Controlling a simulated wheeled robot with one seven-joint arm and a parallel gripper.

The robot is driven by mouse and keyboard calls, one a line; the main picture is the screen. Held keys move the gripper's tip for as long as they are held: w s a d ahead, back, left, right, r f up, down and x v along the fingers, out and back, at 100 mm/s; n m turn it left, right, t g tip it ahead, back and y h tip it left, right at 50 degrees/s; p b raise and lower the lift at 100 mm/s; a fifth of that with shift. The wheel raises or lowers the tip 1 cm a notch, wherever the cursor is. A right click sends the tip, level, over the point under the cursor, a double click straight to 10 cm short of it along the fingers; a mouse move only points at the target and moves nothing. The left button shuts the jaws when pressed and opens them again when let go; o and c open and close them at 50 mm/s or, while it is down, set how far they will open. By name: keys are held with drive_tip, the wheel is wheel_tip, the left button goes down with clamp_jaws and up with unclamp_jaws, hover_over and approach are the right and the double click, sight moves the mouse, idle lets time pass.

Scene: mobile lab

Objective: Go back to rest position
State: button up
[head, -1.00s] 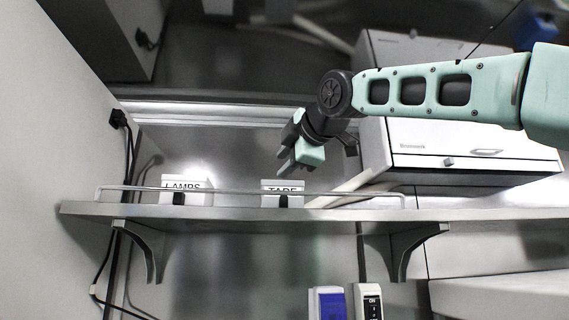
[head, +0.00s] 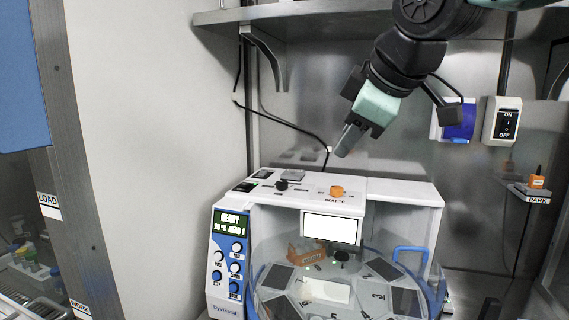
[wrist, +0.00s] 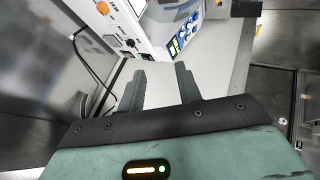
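My gripper (head: 350,140) hangs in the upper middle of the head view, pointing down and left. It is in the air above the white lab machine (head: 407,200) and below the shelf. In the wrist view its two fingers (wrist: 160,88) stand apart with nothing between them. The machine's top, with its orange knob (wrist: 104,8), shows past the fingers there. The gripper does not appear to touch anything.
The shelf (head: 310,24) runs along the top. A blue switch box (head: 459,120) and an ON/OFF switch (head: 503,121) are on the wall at right. The machine has a round clear tub (head: 262,290). A dark cable (head: 285,121) hangs on the wall.

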drive_tip(key=s+d+f+m+g+h+b, duration=0.1)
drive_tip(key=s+d+f+m+g, duration=0.1)
drive_tip(key=s+f, duration=1)
drive_tip(key=s+d+f+m+g+h+b, duration=0.1)
drive_tip(key=s+f+m+g, duration=0.3)
drive_tip(key=s+f, duration=0.8)
wheel_tip(320, 180, down, 6)
drive_tip(key=shift+d+r+g+h+b, duration=0.1)
drive_tip(key=shift+d+g+h+b, duration=0.3)
drive_tip(key=shift+g, duration=0.5)
drive_tip(key=shift+d, duration=0.1)
